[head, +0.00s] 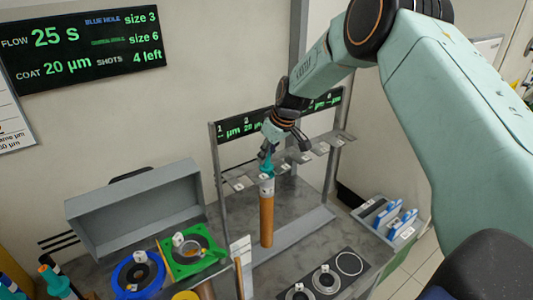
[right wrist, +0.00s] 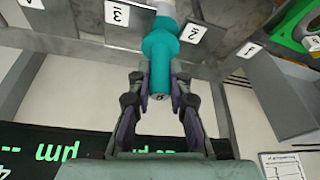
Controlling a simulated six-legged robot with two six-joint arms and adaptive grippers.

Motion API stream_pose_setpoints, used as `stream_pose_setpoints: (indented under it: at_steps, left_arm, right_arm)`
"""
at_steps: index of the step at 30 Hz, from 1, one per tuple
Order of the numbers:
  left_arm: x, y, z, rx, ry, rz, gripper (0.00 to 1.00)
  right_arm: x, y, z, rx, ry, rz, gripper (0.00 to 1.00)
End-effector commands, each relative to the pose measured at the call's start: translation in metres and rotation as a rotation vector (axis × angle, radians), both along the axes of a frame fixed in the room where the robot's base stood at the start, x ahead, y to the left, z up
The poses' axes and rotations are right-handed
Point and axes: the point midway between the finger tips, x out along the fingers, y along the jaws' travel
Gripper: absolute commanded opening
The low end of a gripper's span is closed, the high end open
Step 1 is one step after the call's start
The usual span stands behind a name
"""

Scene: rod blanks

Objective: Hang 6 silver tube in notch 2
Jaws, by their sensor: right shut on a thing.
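My right gripper (head: 268,153) is shut on the teal top of an upright tube (head: 267,222). The tube has a silver-grey collar under the teal top and a long copper-brown body. In the right wrist view the fingers (right wrist: 159,78) flank the teal top (right wrist: 160,58), with the silver part (right wrist: 163,8) beyond. The tube is at the notched rack (head: 324,143), close to the tag marked 2 (right wrist: 192,33). I cannot tell whether it rests in the notch or is only held there. My left gripper is not in view.
The rack's tag 3 (right wrist: 117,14) and tag 1 (right wrist: 250,50) flank the tube. A grey open box (head: 135,208), a blue ring fixture (head: 122,275) and a green fixture (head: 205,262) stand at left. A tray with blue items (head: 388,222) is at right.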

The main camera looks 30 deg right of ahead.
Motion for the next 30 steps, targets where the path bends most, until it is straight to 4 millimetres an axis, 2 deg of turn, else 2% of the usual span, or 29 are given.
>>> stream_pose_setpoints:
  at_steps: [2,9,20,23,30]
  left_arm:
    - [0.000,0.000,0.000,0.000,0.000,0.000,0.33]
    - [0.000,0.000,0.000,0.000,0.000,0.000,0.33]
    - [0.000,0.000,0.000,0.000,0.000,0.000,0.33]
    - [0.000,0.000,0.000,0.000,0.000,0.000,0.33]
    - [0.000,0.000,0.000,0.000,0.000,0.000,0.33]
  right_arm:
    - [0.000,0.000,0.001,-0.001,-0.001,0.000,0.23]
    - [0.000,0.000,0.000,0.000,0.000,0.000,0.44]
    - [-0.001,0.000,0.003,0.000,0.000,0.000,0.45]
    - [-0.004,-0.002,0.012,0.002,-0.001,-0.001,0.45]
    - [-0.020,-0.007,0.054,0.002,-0.003,0.000,0.45]
